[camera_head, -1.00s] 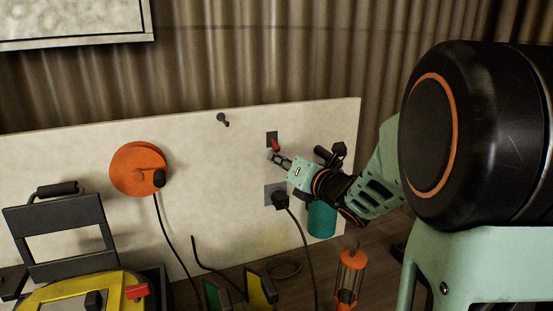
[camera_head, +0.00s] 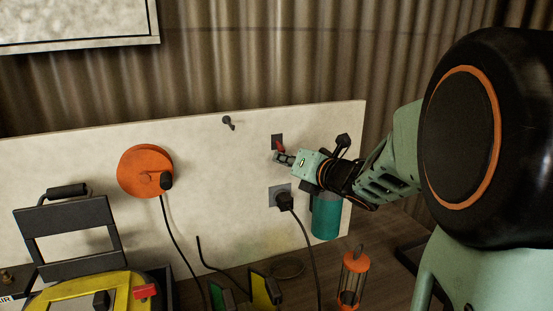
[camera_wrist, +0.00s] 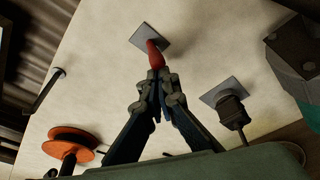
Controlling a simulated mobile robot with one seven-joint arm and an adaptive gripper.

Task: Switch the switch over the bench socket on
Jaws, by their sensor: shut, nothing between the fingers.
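The switch is a red lever (camera_head: 281,147) on a dark grey square plate (camera_head: 276,139) on the pale board, above the bench socket (camera_head: 273,194). A black plug with a cable sits in that socket. My gripper (camera_head: 281,158) is shut and empty, with its fingertips at or just under the lever. In the wrist view the red lever (camera_wrist: 154,56) points toward my closed fingertips (camera_wrist: 160,78) and its tip appears to meet them; I cannot tell whether they touch. The switch plate (camera_wrist: 150,36) lies behind it.
An orange disc reel (camera_head: 146,171) with a black plug hangs on the board at left. A teal cylinder (camera_head: 325,217) stands below my wrist. An orange lantern (camera_head: 353,277) and a yellow-black device (camera_head: 85,291) stand on the bench. A dark hook (camera_head: 229,122) is above.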

